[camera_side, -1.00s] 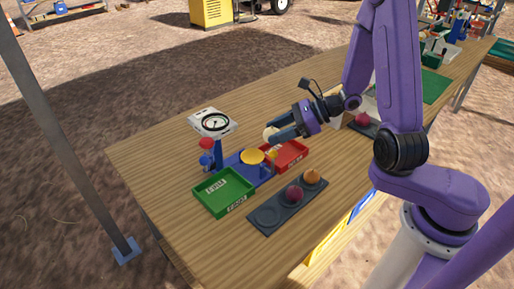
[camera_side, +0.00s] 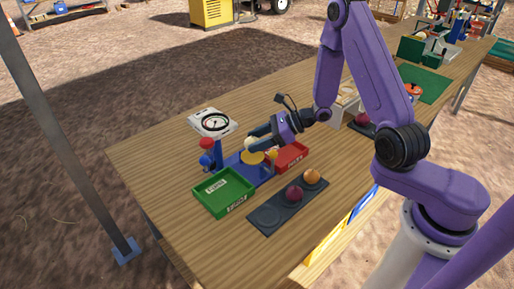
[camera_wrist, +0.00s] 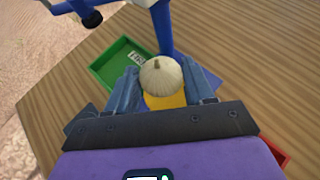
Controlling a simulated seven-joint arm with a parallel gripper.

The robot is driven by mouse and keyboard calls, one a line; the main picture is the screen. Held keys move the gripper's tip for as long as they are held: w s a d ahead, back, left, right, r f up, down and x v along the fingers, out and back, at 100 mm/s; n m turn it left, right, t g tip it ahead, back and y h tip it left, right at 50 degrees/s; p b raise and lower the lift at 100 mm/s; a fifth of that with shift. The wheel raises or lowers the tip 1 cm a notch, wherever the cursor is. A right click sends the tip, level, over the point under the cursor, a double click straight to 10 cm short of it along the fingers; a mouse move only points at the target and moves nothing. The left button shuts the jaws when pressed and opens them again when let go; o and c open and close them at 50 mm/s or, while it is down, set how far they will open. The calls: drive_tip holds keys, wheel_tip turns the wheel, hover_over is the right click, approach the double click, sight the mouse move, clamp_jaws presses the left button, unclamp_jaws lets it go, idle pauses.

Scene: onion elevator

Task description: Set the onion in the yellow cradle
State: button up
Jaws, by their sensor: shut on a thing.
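A pale whitish onion (camera_wrist: 161,76) is held between the fingers of my gripper (camera_wrist: 163,88). In the side view the onion (camera_side: 250,142) shows just above the yellow cradle (camera_side: 252,157), with my gripper (camera_side: 254,145) reaching in from the right. The wrist view shows the yellow cradle (camera_wrist: 165,101) directly below the onion, partly hidden by it. I cannot tell whether the onion touches the cradle. The cradle belongs to a blue device (camera_side: 232,164) with a blue post on its left.
A green tray (camera_side: 222,192) is in front of the device and a red tray (camera_side: 292,157) to its right. A dark holder (camera_side: 268,217) carries a purple onion (camera_side: 294,193) and an orange-brown one (camera_side: 312,177). A white dial scale (camera_side: 213,122) stands behind.

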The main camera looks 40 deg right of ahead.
drive_tip(key=shift+w+f, duration=0.1)
drive_tip(key=shift+f, duration=1.55)
drive_tip(key=shift+f, duration=0.15)
drive_tip(key=o, duration=0.8)
drive_tip(key=shift+c, duration=0.2)
